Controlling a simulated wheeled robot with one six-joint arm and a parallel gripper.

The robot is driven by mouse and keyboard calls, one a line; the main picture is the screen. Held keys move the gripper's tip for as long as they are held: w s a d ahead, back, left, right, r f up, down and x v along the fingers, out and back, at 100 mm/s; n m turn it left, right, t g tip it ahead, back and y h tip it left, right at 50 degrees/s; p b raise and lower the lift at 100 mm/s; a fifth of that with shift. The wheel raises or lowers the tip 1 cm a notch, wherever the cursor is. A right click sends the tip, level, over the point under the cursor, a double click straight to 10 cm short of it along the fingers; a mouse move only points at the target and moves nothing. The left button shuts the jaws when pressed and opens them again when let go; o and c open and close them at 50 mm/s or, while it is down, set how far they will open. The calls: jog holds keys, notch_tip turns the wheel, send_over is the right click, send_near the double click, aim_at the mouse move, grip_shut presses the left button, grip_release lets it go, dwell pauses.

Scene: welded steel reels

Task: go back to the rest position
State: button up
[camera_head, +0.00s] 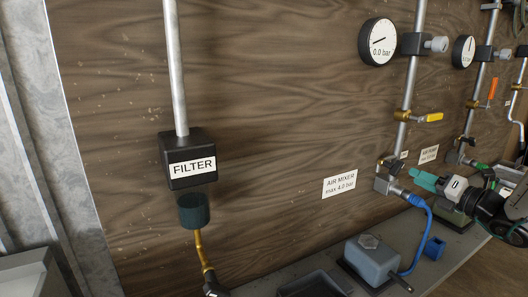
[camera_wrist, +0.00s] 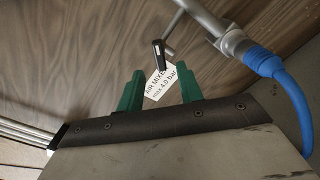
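My gripper (camera_head: 418,178) comes in from the right in the head view. Its teal fingers point left, in front of the board near the pipe elbow and blue hose. In the wrist view the two green fingers (camera_wrist: 160,72) stand apart with nothing held between them. Behind the gap are the white AIR MIXER label (camera_wrist: 160,83) and a black valve handle (camera_wrist: 159,54). I cannot tell how far the fingers are from the handle.
A blue hose (camera_head: 428,225) runs from the elbow down to a grey-blue box (camera_head: 372,262) on the ledge. Gauges (camera_head: 378,42), pipes and a yellow-handled valve (camera_head: 428,117) line the board.

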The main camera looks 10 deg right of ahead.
jog(key=s+a+f+n+g+y, duration=0.2)
jog(key=s+a+n+g, duration=0.25)
jog(key=a+n, duration=0.35)
jog(key=s+a+f+n+g+y, duration=0.2)
jog(key=s+a+f+n+g, duration=0.25)
jog(key=n, duration=0.45)
jog(key=s+a+r+n+g+h, duration=0.2)
jog(key=s+a+n+h, duration=0.3)
jog(key=s+n, duration=0.4)
jog(key=s+a+r+n+g+h, duration=0.3)
jog(key=s+n, duration=0.5)
jog(key=n, duration=0.6)
jog(key=shift+s+a+r+n+g+h, duration=0.25)
jog(key=shift+s+a+n+g+h, duration=0.15)
jog(key=shift+a+g+h, duration=0.6)
